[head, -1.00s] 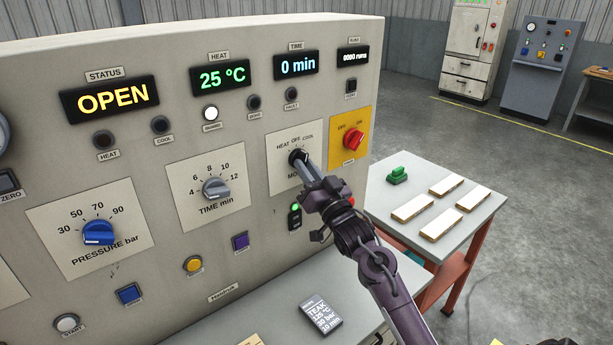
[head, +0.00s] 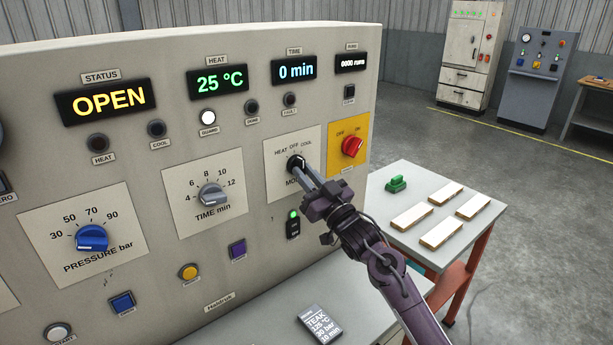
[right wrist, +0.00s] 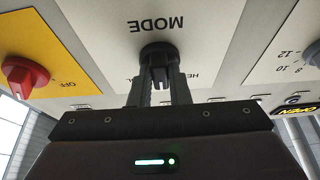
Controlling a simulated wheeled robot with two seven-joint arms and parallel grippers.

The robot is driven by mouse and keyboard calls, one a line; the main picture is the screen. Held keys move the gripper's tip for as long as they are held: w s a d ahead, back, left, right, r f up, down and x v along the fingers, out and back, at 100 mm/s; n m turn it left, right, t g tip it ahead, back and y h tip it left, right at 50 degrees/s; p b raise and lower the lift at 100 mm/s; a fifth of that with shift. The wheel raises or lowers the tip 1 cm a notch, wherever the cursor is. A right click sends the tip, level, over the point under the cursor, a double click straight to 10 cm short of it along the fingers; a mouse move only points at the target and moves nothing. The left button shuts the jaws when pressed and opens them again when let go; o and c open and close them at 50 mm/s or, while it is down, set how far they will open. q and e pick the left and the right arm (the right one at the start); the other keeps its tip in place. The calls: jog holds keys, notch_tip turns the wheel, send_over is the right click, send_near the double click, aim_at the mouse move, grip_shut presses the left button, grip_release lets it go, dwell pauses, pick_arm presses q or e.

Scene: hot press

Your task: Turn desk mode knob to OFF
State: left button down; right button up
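The black mode knob (head: 294,162) sits on a pale plate on the press panel, under the labels HEAT, OFF and COOL. In the right wrist view the knob (right wrist: 159,66) shows upside down below the word MODE, its narrow grip standing nearly upright in the picture. My right gripper (head: 304,168) reaches it from the lower right. Its two fingers (right wrist: 159,84) are closed on either side of the knob's grip. The fingers partly hide the knob and the labels, so the exact pointer direction is hard to read. My left gripper is not in view.
A red rotary switch (head: 352,146) on a yellow plate is just right of the mode plate. The time knob (head: 212,195) and blue pressure knob (head: 92,238) are to the left. A side table (head: 408,180) holds several pale boards and a green object.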

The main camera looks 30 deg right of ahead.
jog(key=o, duration=0.4)
jog(key=shift+o, duration=0.2)
jog(key=b+v, duration=0.2)
jog(key=v, duration=0.5)
jog(key=shift+s+b, duration=0.3)
jog(key=shift+s, duration=0.1)
jog(key=shift+f, duration=0.2)
